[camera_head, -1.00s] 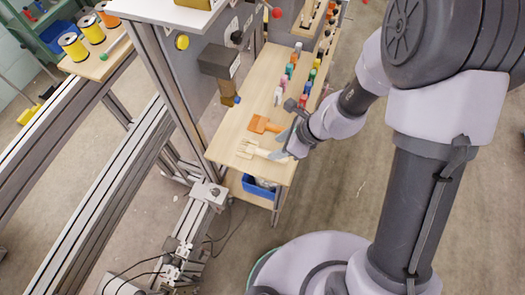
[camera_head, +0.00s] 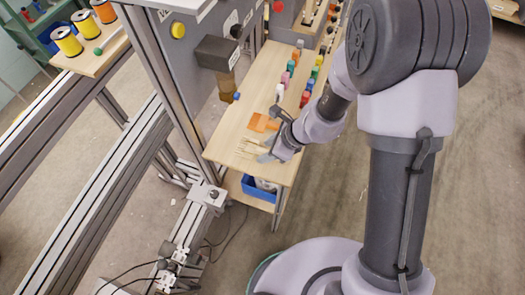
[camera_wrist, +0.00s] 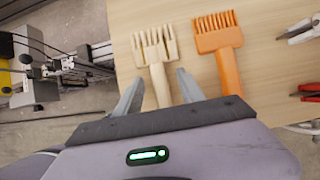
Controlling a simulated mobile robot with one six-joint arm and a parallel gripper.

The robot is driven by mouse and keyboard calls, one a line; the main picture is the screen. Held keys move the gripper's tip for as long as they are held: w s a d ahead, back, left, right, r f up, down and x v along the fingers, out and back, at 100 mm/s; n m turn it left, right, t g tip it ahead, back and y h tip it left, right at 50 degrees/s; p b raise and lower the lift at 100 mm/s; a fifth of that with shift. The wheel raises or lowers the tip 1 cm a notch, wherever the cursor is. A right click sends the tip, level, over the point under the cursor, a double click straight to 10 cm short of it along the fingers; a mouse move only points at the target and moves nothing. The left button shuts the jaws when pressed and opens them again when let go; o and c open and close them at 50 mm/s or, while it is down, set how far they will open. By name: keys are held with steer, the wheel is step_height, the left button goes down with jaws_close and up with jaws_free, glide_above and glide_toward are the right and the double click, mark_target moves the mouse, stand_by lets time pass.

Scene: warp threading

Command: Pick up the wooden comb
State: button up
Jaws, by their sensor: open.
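The wooden comb (camera_wrist: 155,52) is pale, with several teeth pointing away from me. It lies on the table, and its handle reaches back between the fingers of my gripper (camera_wrist: 159,92) in the wrist view. My gripper is open, with one finger on each side of the handle; I cannot tell if they touch it. In the head view the comb (camera_head: 246,148) lies near the table's front edge, with its handle partly hidden by my gripper (camera_head: 268,150).
An orange brush-like tool (camera_wrist: 222,40) lies close on the right, also seen in the head view (camera_head: 263,123). Tools with red handles (camera_wrist: 306,92) lie further right. A blue bin (camera_head: 258,188) sits below the table.

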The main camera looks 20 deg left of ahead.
jaws_close()
